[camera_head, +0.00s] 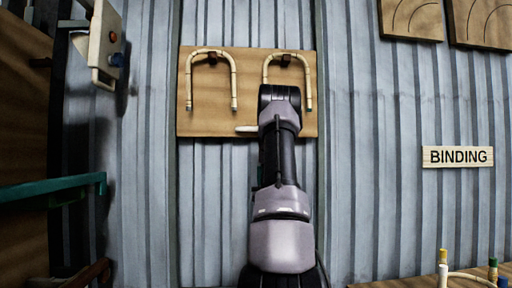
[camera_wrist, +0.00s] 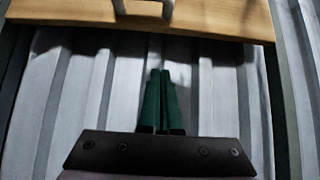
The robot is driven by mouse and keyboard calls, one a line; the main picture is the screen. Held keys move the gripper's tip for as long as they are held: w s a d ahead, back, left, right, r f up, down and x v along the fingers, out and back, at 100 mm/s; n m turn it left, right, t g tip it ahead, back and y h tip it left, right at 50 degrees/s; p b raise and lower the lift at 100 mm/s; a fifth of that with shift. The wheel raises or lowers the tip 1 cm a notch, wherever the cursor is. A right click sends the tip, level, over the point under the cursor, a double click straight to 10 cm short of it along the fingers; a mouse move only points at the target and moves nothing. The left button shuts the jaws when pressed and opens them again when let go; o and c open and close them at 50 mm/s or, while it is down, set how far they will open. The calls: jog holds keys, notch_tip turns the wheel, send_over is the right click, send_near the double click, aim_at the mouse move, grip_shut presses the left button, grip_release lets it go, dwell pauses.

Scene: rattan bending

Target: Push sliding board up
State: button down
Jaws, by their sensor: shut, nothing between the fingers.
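The sliding board is a light wooden panel (camera_head: 190,120) on the corrugated wall, between two dark vertical rails. Two bent rattan canes, left (camera_head: 233,80) and right (camera_head: 307,80), hang on it from dark pegs. A short pale bar (camera_head: 247,129) shows near its lower edge. In the wrist view the board's lower edge (camera_wrist: 215,22) crosses the top, with a grey rod-like piece (camera_wrist: 140,8) on it. My gripper (camera_wrist: 160,72) has its green fingers shut together and empty. In that picture they lie below the board's edge; I cannot tell the depth gap. In the head view my arm hides the gripper.
A BINDING sign (camera_head: 458,156) hangs on the right wall, below wooden panels (camera_head: 411,18). A table corner (camera_head: 400,283) with cane pieces is at the lower right. A pale box with knobs (camera_head: 101,45) and a green bar (camera_head: 50,188) are at the left.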

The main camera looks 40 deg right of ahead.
jog(key=s+a+r+x, duration=0.1)
jog(key=r+x, duration=0.1)
jog(key=x, duration=1)
jog(key=shift+r, duration=0.25)
jog(key=shift+d, duration=0.15)
